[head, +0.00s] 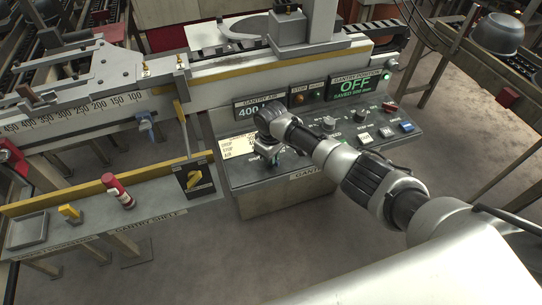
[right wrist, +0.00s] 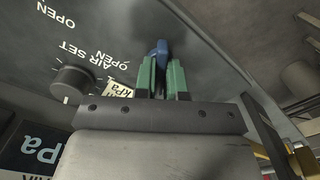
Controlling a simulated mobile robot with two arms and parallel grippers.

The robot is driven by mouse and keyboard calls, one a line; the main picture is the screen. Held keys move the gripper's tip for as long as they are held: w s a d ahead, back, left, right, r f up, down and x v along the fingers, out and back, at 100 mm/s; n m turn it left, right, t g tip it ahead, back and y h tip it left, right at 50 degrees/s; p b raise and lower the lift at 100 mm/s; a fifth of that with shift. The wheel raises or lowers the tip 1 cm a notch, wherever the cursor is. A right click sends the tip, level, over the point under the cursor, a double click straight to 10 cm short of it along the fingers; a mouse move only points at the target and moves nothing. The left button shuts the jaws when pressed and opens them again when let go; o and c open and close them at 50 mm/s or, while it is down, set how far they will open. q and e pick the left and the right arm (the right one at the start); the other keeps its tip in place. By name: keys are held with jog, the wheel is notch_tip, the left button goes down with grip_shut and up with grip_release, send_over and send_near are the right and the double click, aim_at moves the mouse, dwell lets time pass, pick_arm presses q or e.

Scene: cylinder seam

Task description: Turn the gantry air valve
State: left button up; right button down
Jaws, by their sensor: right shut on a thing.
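The air valve's blue handle (right wrist: 161,47) shows in the right wrist view on the dark panel, beside "OPEN" labels. My right gripper (right wrist: 161,72) has its green fingers shut on the blue handle. In the head view my right gripper (head: 266,160) is at the left part of the sloped control panel (head: 245,172), and my wrist and fingers hide the handle there. The gantry air display (head: 262,108) reads 400, with further characters hard to read. My left gripper is not in view.
A black "AIR SET" knob (right wrist: 72,82) sits near the handle. The gantry position display (head: 357,87) reads OFF. A red-and-white cylinder (head: 117,191) and a yellow piece (head: 69,213) are on the gantry shelf (head: 150,220) at left. Open floor lies in front.

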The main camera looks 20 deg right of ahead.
jog(key=shift+n, duration=1.2)
jog(key=c, duration=1.2)
grip_release()
notch_tip(320, 180, up, 11)
jog(key=b, duration=0.1)
jog(key=shift+f, duration=0.15)
